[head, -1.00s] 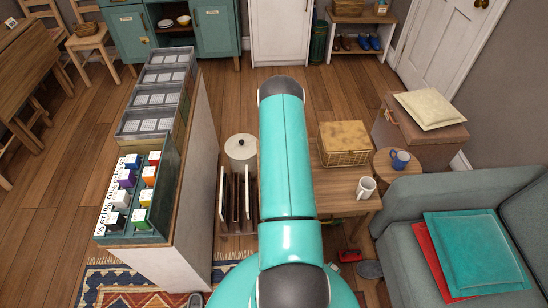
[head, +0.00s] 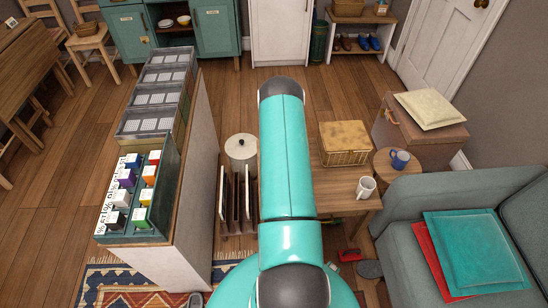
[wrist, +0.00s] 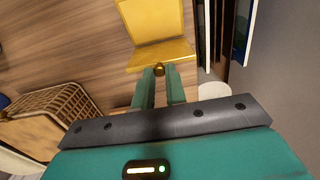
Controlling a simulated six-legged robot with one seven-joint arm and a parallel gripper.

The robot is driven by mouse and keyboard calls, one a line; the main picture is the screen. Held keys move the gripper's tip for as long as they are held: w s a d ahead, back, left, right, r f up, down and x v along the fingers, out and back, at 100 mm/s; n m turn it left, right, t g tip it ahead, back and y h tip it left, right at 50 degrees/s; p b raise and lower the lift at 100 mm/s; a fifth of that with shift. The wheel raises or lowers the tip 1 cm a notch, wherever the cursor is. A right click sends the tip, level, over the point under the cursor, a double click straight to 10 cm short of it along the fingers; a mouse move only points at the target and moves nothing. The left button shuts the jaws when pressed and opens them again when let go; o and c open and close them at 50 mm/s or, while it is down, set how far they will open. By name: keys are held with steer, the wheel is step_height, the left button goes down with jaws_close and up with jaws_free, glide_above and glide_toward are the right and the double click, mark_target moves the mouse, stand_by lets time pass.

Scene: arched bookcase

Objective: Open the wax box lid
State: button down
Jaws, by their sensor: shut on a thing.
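The yellow wax box (wrist: 152,22) shows at the top of the wrist view, partly cut off by the frame edge. Its near yellow panel, which looks like the lid (wrist: 160,54), meets the other panel at an angle. I cannot tell how far the lid is open. A small round brass-coloured knob (wrist: 158,69) sits at the near edge of this panel. My gripper (wrist: 159,73) has its two green fingers shut on the knob. In the head view, my turquoise arm hides the gripper and the yellow box.
A wicker basket (head: 345,153) and a white mug (head: 366,187) stand on a low wooden table right of my arm. Upright boards (head: 236,205) stand in a rack to its left. A white bookcase side (head: 190,190) and grey sofa (head: 400,220) flank the space.

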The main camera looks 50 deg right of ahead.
steer(key=shift+s+a+f, duration=0.15)
steer(key=shift+s+f, duration=0.05)
steer(key=shift+f, duration=0.05)
steer(key=c, duration=1.4)
jaws_free()
steer(key=shift+c, duration=0.2)
steer(key=shift+w+r, duration=0.1)
steer(key=shift+r, duration=0.3)
step_height(320, 180, up, 13)
steer(key=shift+w+d, duration=0.15)
steer(key=shift+d, duration=0.1)
steer(key=shift+r, duration=0.1)
